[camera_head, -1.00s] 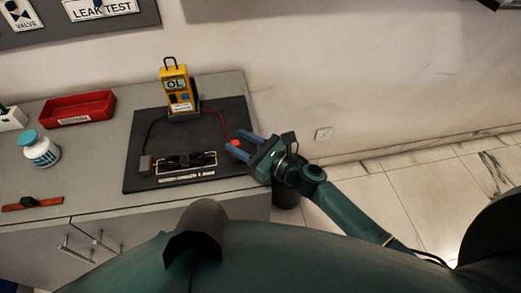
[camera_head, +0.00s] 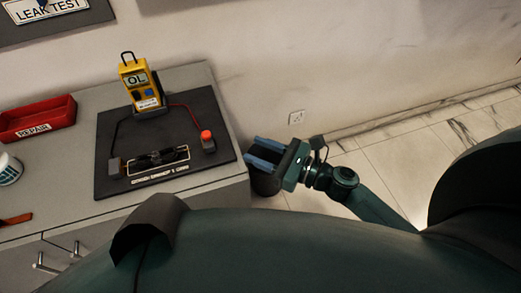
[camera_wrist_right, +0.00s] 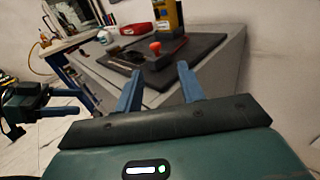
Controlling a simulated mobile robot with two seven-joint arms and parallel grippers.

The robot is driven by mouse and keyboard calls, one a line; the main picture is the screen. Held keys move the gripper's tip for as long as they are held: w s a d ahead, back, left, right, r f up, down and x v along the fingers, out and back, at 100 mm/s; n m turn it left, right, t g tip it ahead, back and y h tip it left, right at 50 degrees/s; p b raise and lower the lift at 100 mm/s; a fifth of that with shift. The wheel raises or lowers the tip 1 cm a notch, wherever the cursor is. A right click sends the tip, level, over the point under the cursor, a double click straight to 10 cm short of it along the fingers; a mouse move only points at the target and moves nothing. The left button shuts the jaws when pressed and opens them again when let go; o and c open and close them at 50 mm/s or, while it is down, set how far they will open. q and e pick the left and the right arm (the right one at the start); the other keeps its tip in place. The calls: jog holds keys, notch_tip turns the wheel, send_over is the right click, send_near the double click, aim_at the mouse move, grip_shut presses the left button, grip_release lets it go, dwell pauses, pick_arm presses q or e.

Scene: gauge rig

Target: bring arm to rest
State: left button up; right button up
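My right gripper (camera_head: 260,152) is in the air just past the bench's right edge, fingers apart and nothing between them. Its two spread fingers also show in the right wrist view (camera_wrist_right: 158,85). A grey block with a red-orange top (camera_head: 207,140) stands on the dark mat (camera_head: 110,188), clear of the gripper. A yellow meter (camera_head: 139,86) reading "OL" stands at the back of the mat, with a red and a black lead. My left gripper (camera_wrist_right: 75,102) shows only in the right wrist view, at the left, with its blue fingers apart.
A dark block (camera_head: 115,168) and a labelled fixture (camera_head: 158,160) sit on the mat. A red "REPAIR" tray (camera_head: 38,120) is at the left. A dark bin is partly hidden beneath my right gripper. Tiled floor (camera_head: 400,160) to the right looks free.

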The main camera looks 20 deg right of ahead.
jog(key=s+a+f+n+g+h, duration=0.1)
jog(key=s+a+n+g, duration=0.25)
jog(key=s+n, duration=0.45)
jog(key=s+a+f+n+g, duration=0.1)
jog(key=s+a+n+g, duration=0.3)
jog(key=n, duration=0.8)
jog(key=s+d+f+n+g+h, duration=0.1)
jog(key=s+d+n+h, duration=0.2)
jog(key=d+n+h, duration=0.4)
jog(key=s+d+f+n+g+h, duration=0.1)
jog(key=s+d+n+h, duration=0.1)
jog(key=d+h, duration=0.45)
jog(key=w+a+f+n+t+y+p, duration=0.1)
jog(key=w+a+f+t+y+p, duration=0.2)
jog(key=w+a+t+y, duration=0.2)
jog(key=shift+w+t, duration=0.55)
jog(key=shift+t, duration=0.6)
